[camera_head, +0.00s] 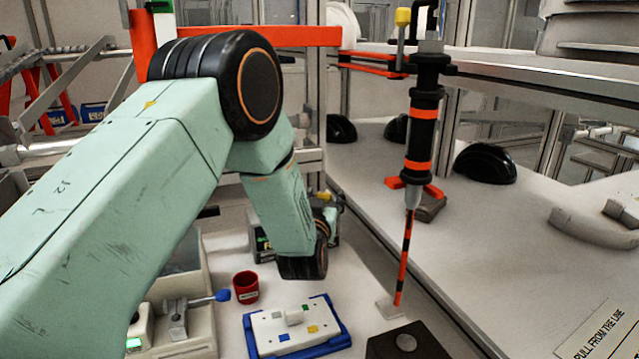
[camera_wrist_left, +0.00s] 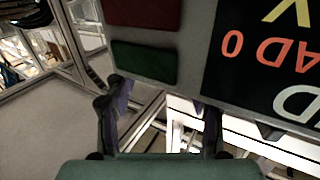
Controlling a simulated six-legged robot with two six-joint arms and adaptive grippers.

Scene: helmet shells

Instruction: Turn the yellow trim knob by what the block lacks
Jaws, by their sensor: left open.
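A yellow knob-like piece (camera_head: 403,17) sits high beside the upright black-and-orange tool (camera_head: 422,125). A smaller yellow piece (camera_head: 323,196) shows behind my left wrist; I cannot tell which is the trim knob. A dark block (camera_head: 405,343) with a round spot on top lies at the front edge. My left gripper (camera_wrist_left: 163,115) is open in the left wrist view, with nothing seen between its fingers. Past them is a box face (camera_wrist_left: 190,65) with a green pad, a dark red pad and an upside-down display reading "AD 0", partly cropped. In the head view my left arm hides most of this gripper.
A white plate with coloured squares (camera_head: 268,333) sits in a blue tray (camera_head: 339,339). A red cup (camera_head: 245,287) and a blue-tipped lever (camera_head: 210,299) stand left of it. Black helmet shells (camera_head: 485,163) rest on the right-hand bench (camera_head: 480,225).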

